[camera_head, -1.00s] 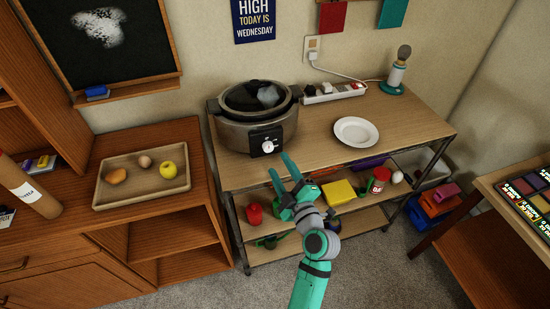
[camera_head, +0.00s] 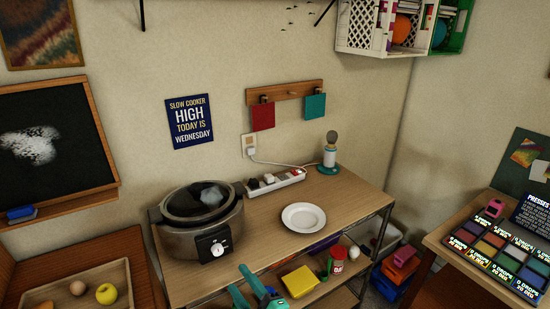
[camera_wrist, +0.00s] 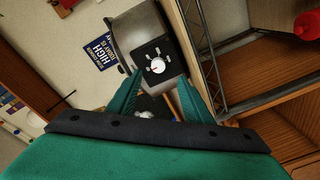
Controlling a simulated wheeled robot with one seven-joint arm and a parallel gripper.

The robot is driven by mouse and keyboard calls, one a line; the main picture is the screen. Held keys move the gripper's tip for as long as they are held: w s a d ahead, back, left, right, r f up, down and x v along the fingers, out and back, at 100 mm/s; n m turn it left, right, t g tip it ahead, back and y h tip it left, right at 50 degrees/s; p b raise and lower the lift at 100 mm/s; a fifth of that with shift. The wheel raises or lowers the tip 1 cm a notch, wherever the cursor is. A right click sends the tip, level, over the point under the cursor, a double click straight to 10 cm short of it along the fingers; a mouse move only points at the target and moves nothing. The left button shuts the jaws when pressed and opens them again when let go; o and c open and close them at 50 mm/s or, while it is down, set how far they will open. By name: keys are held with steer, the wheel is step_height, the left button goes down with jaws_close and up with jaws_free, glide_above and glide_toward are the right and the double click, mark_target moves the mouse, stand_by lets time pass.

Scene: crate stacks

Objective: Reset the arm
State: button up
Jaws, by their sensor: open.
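My gripper (camera_head: 254,290) shows at the bottom edge of the head view, green, its two fingers apart with nothing between them. The rest of my arm is below that view. In the wrist view my gripper (camera_wrist: 160,97) is also open, its fingers pointing toward the front of the slow cooker (camera_wrist: 133,32) and its control dial. The slow cooker (camera_head: 178,241) stands on the left of the wooden table, beyond my gripper. The gripper looks apart from it, in front of the table.
A white plate (camera_head: 303,217), a power strip (camera_head: 289,178) and a lamp (camera_head: 329,158) are on the tabletop (camera_head: 262,241). A yellow block (camera_head: 299,281) and a red can (camera_head: 338,255) sit on the shelf below. A tray (camera_head: 122,272) is at left, a dark board of coloured squares (camera_head: 497,250) at right.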

steer(key=s+d+f+m+t+h, duration=0.1)
steer(key=s+d+f+m+h, duration=0.3)
steer(key=s+f+m, duration=0.3)
steer(key=s+d+f+m+h, duration=0.4)
steer(key=s+f+m, duration=0.1)
steer(key=s+f, duration=0.35)
steer(key=s+d+r+m+h, duration=0.1)
steer(key=s+d+r+m, duration=0.1)
steer(key=s, duration=0.9)
steer(key=s+d+r+m+h, duration=0.2)
steer(key=s+r+m, duration=0.2)
steer(key=s, duration=0.6)
steer(key=shift+s+m, duration=0.4)
steer(key=shift+s+r, duration=0.1)
